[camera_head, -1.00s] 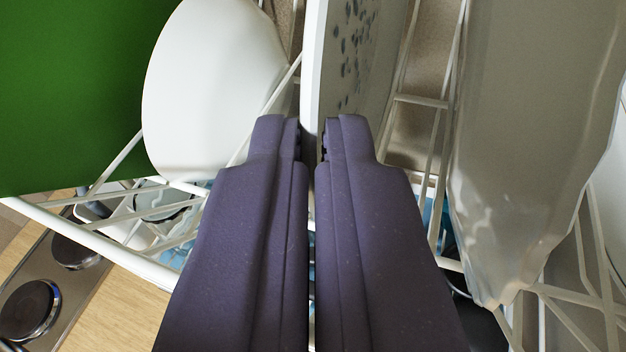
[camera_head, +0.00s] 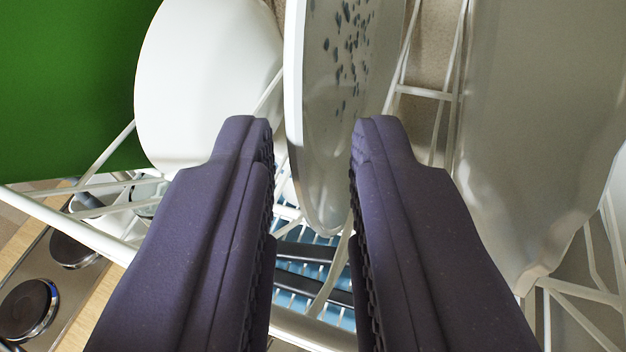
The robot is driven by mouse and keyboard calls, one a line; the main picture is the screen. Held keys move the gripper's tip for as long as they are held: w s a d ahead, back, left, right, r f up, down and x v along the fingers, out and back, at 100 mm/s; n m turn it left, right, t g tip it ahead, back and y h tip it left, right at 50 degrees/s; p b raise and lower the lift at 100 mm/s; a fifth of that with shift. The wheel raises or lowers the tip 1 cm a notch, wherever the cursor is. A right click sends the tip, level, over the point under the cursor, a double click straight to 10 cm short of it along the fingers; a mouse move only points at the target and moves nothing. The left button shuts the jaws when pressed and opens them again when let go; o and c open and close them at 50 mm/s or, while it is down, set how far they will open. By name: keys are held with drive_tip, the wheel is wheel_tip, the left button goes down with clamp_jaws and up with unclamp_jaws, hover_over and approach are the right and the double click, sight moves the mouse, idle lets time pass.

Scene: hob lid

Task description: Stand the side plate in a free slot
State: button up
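The side plate (camera_head: 335,120) is pale with dark speckles on its face. It stands nearly on edge in the white wire rack (camera_head: 424,93), seen almost edge-on. My gripper (camera_head: 312,135) is open, with its two dark purple fingers apart on either side of the plate's near lower edge. A gap shows between the plate and the left finger; the right fingertip lies close to the plate's speckled face, and I cannot tell if they touch.
A white bowl (camera_head: 205,80) stands left of the plate, beside a green board (camera_head: 65,80). A large pale dish (camera_head: 535,130) stands to the right. Wire bars separate them. Below are a blue ribbed item (camera_head: 312,283) and a hob (camera_head: 35,300) at lower left.

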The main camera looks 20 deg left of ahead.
drive_tip(key=shift+o, duration=0.7)
drive_tip(key=v, duration=0.7)
drive_tip(key=shift+s, duration=0.45)
